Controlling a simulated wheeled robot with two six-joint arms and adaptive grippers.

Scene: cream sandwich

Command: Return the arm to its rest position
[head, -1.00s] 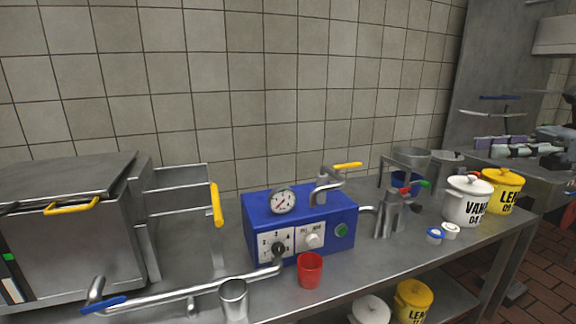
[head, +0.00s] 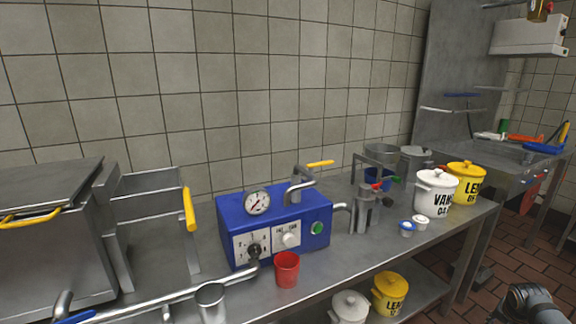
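Part of my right arm, a dark grey rounded link (head: 530,303), shows at the bottom right corner of the head view, over the tiled floor. Its gripper is out of the frame, so its fingers and anything in them are hidden. My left arm and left gripper are not in view.
A steel counter (head: 365,262) holds a blue machine with a gauge (head: 272,228), a red cup (head: 287,270), a steel cup (head: 211,303), a white pot (head: 434,194) and a yellow pot (head: 466,183). A sink unit (head: 490,160) stands at the right. Brown floor (head: 510,250) is open.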

